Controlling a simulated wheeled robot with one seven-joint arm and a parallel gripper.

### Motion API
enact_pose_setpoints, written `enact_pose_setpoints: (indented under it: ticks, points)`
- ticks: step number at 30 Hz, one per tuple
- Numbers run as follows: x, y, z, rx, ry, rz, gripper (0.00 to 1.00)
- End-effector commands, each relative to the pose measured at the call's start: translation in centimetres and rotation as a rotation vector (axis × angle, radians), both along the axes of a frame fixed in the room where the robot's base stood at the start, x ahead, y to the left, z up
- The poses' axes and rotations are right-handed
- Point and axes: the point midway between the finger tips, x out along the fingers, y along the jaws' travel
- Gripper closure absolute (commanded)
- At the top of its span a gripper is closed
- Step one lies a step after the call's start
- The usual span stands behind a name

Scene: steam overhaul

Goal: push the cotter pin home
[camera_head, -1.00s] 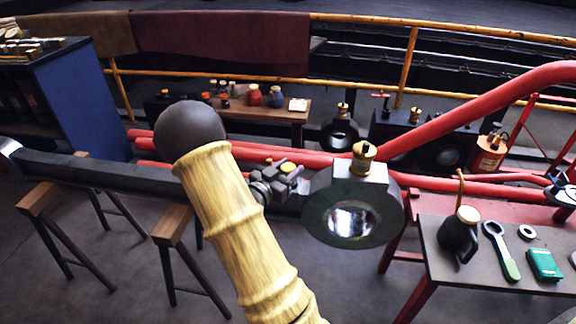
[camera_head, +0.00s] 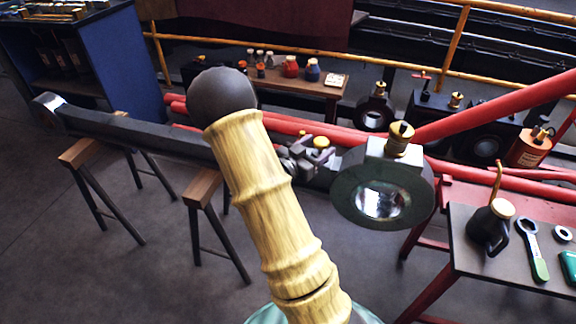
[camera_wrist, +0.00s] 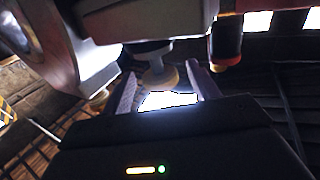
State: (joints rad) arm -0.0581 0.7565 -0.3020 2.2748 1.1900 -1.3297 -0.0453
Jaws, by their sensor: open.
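A long dark rod (camera_head: 140,135) ends at the right in a big steel eye (camera_head: 350,200) with a brass cup (camera_head: 400,137) on top. A round stub with a yellowish end (camera_wrist: 157,78) shows between the fingers; contact cannot be told. I cannot surely make out the cotter pin. My arm covers part of the rod in the head view.
Wooden-topped trestles (camera_head: 202,187) stand under the rod. A bench (camera_head: 465,250) at the right bears a black oil can (camera_head: 490,230) and a green-handled spanner (camera_head: 532,250). Red pipes (camera_head: 420,165) run behind. The floor at the lower left is clear.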

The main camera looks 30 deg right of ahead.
Motion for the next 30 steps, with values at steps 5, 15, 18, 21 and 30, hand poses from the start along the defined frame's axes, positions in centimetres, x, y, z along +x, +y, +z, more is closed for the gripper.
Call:
enact_pose_setpoints:
  ticks: [5, 15, 18, 21, 30]
  points:
    - [-0.7, 3.4, 0.1, 0.001, 0.002, 0.006, 0.40]
    - [-2.3, 10.0, 0.1, 0.001, 0.002, 0.006, 0.40]
    - [-2.8, 12.0, 0.1, 0.003, 0.003, 0.006, 0.40]
    - [-3.2, 13.5, 0.1, 0.002, 0.003, 0.005, 0.40]
    - [-3.7, 15.2, -0.1, 0.003, 0.002, 0.001, 0.40]
